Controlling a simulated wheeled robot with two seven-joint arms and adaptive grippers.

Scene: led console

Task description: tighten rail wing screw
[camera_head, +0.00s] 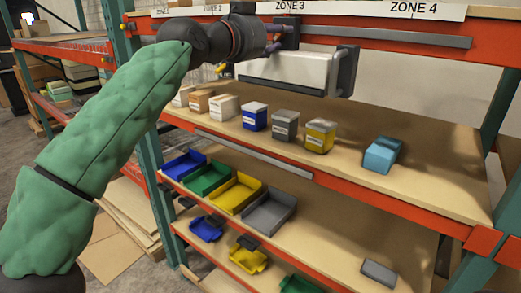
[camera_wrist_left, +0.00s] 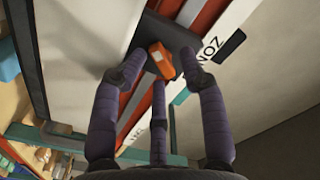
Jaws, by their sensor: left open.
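My left gripper (camera_head: 273,42) is at the upper rail, beside a black clamp block (camera_head: 291,31). In the left wrist view its padded dark fingers (camera_wrist_left: 158,84) are spread open and empty. Just beyond them is a small orange piece on the dark block (camera_wrist_left: 181,38), apparently the wing screw (camera_wrist_left: 160,60); whether a finger touches it I cannot tell. The white console box (camera_head: 292,71) hangs below the rail (camera_head: 385,37), with a dark end bracket (camera_head: 347,70). It also shows as a pale panel in the left wrist view (camera_wrist_left: 80,60). My right gripper is not in view.
Shelf boards below hold small boxes, including a blue one (camera_head: 255,116), a yellow one (camera_head: 320,135) and a light blue one (camera_head: 383,155). Lower down are open coloured bins, one yellow (camera_head: 236,194). A green rack post (camera_head: 158,190) stands by my left arm.

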